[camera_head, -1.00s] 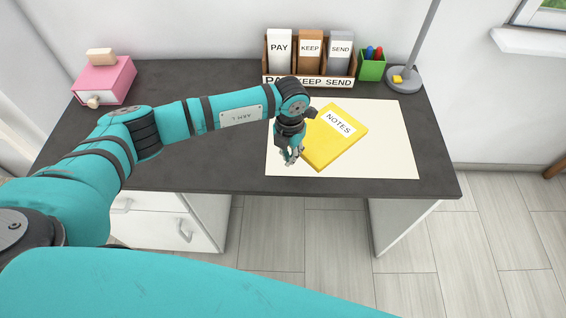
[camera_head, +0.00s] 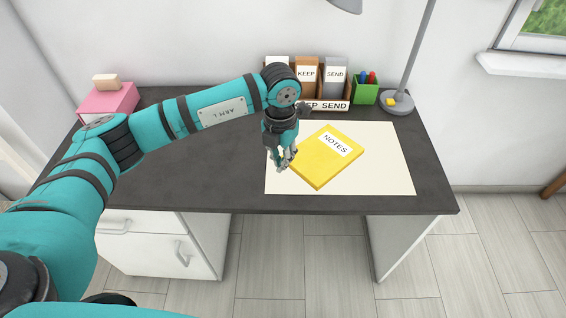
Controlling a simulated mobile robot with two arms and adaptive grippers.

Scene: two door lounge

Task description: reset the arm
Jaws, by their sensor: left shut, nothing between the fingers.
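My left arm reaches in from the left across the desk. My left gripper (camera_head: 284,160) points down over the left edge of the cream mat (camera_head: 390,175). It is shut and empty, just left of the yellow NOTES book (camera_head: 318,166). I cannot tell how high it is above the mat. The book lies at an angle on the mat, with its white label showing. My right gripper is not in view.
The dark desk (camera_head: 200,190) has a sorter (camera_head: 338,105) with KEEP and SEND slots at the back, partly hidden by my arm. A green pen cup (camera_head: 365,95), a grey lamp (camera_head: 398,103) and a pink box (camera_head: 112,98) stand near the back. The desk's front left is clear.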

